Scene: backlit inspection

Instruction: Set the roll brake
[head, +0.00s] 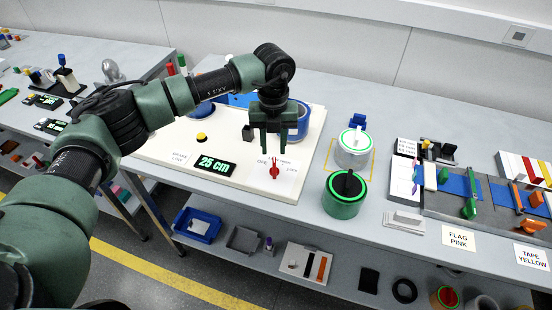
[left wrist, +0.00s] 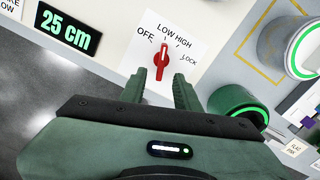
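The red knob (head: 274,168) stands on a white label card on the cream board (head: 150,150). In the left wrist view the knob (left wrist: 163,62) is ringed by the words OFF, LOW, HIGH and LOCK, and its narrow end appears to point towards LOW. A display (head: 214,166) reading 25 cm lies left of the card and also shows in the left wrist view (left wrist: 64,28). My left gripper (head: 272,150) is open and empty, fingers down, close to the knob. In the left wrist view its two fingertips (left wrist: 162,88) are on either side just below the knob, apart from it. My right gripper is not in view.
A blue roll (head: 303,122), a dark block (head: 248,132) and a yellow button (head: 201,138) are on the board. Green-ringed canisters (head: 345,195) (head: 352,148) stand to the right. Farther right is a sorting rack (head: 480,195).

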